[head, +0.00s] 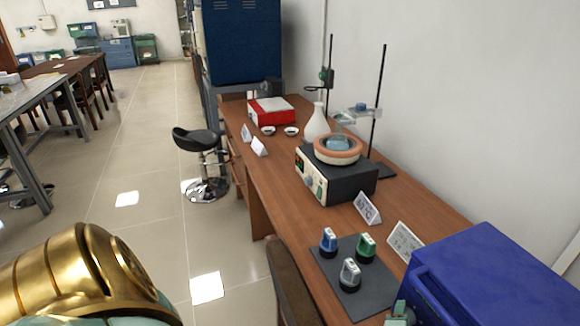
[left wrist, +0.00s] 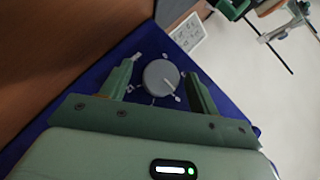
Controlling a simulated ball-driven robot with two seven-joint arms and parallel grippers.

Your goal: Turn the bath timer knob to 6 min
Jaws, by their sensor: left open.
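The grey round knob (left wrist: 157,80) sits on the blue face of a box in the left wrist view. A short pale pointer line on it points to the lower right of that picture. Small pale marks surround it, too small to read. My left gripper (left wrist: 162,68) is open, with one green finger on each side of the knob; I cannot tell whether they touch it. In the head view the blue box (head: 500,275) stands at the lower right, its knob face hidden. Part of my left gripper (head: 399,313) shows beside it. My right gripper is not in view.
A dark mat (head: 343,264) carries blue, green and grey handled pieces. White cards (head: 405,242) stand near the box. A heating unit (head: 343,183) with a round vessel, a white flask (head: 317,124) and a red-and-white device (head: 271,110) are farther back. A chair (head: 290,285) is at the bench's front.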

